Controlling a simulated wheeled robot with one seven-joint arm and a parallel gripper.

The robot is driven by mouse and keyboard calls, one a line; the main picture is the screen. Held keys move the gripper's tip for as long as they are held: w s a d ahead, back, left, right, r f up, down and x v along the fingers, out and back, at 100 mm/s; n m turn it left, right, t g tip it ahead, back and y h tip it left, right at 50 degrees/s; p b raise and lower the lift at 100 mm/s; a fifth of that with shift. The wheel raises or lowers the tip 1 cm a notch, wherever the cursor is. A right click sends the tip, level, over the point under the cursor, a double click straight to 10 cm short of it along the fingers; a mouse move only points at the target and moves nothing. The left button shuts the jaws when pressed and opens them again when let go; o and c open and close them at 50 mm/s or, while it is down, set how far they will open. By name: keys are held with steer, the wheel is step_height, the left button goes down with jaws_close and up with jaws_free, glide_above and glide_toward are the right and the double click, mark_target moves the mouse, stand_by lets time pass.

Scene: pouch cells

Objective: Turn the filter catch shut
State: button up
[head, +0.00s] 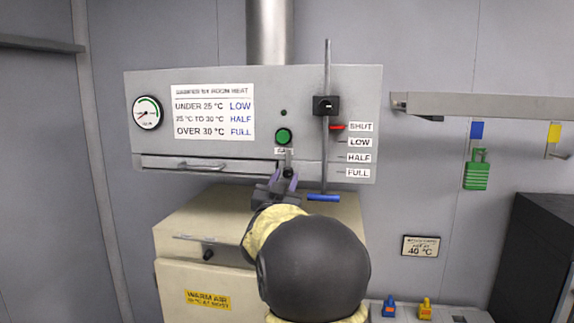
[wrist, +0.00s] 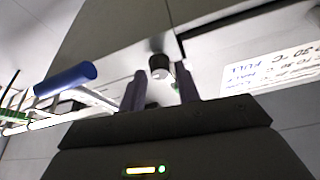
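The filter catch (head: 288,172) is a small dark knob on a short pale plate, at the right end of the filter slot cover (head: 225,167) on the grey hood. In the wrist view the catch (wrist: 160,66) shows as a round dark knob with a pale face. My gripper (head: 281,181) is at the catch, just below the green button. In the wrist view my gripper's fingers (wrist: 161,88) stand apart on either side of the knob, with a visible gap. I cannot tell whether the knob lies between the tips or just beyond them.
A damper rod with a blue handle (head: 323,198) hangs close to the right of my gripper; its red pointer (head: 338,127) is at SHUT. A green button (head: 284,136) sits above the catch. A beige warm-air cabinet (head: 190,240) stands below. A shelf (head: 480,106) is at right.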

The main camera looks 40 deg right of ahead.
mark_target(288, 164)
steer(key=shift+p+x, duration=0.45)
steer(key=shift+x, duration=0.8)
steer(key=shift+s, duration=0.1)
jaws_close()
steer(key=c, duration=0.7)
jaws_free()
